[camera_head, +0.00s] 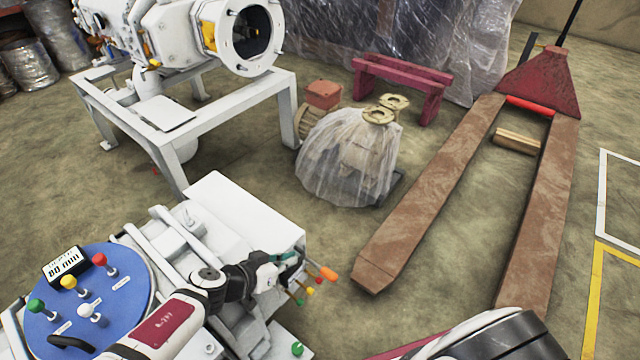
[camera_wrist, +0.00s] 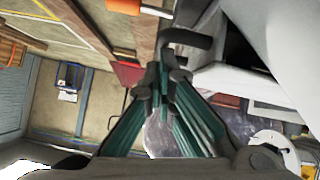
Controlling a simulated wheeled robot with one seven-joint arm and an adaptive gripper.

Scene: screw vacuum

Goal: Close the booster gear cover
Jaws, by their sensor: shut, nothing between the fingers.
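The white machine (camera_head: 240,222) stands at the lower left of the head view, with a boxy white top. I cannot tell which part of it is the booster gear cover. My gripper (camera_head: 297,259) is at the right side of this machine, beside several coloured knobs. In the wrist view, its teal fingers (camera_wrist: 165,72) are together with nothing held between them. A dark hooked handle (camera_wrist: 187,39) is close to the fingertips; contact is unclear. A white surface (camera_wrist: 235,78) lies to their right. My arm hides part of the machine.
A blue round panel (camera_head: 105,292) with coloured levers and a display is at the left. An orange knob (camera_head: 328,274) sticks out near my gripper. A plastic-wrapped bundle (camera_head: 345,160) and a pallet jack (camera_head: 435,200) stand beyond. Floor between them is clear.

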